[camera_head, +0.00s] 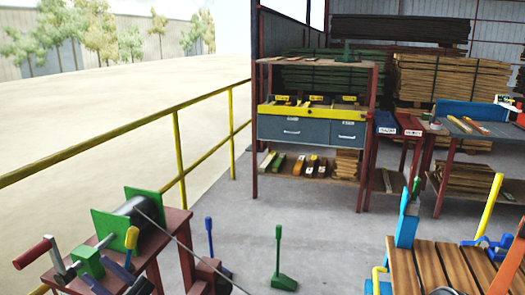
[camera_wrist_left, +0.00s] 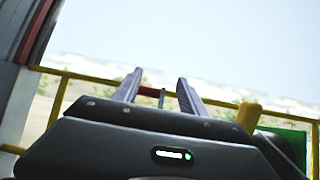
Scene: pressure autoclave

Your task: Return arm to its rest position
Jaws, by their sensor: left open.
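My left gripper (camera_head: 94,269) is at the bottom left of the head view, with its two blue-grey fingers apart and nothing between them. It also shows in the left wrist view (camera_wrist_left: 158,77), with both fingers spread and pointing away. A winch crank with a red handle (camera_head: 35,252) is just beyond the fingertips to the left. In the wrist view the red handle (camera_wrist_left: 148,91) shows in the gap between the fingers, apparently beyond them. Whether anything touches cannot be told. My right gripper is not in view.
A winch with green side plates (camera_head: 112,232) and a yellow-knobbed lever (camera_head: 131,237) stands on a red stand close to the left gripper. A yellow railing (camera_head: 178,150) runs behind. Floor pedals (camera_head: 280,262), a slatted bench (camera_head: 440,262) and shelving (camera_head: 312,127) stand further right. Floor between is open.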

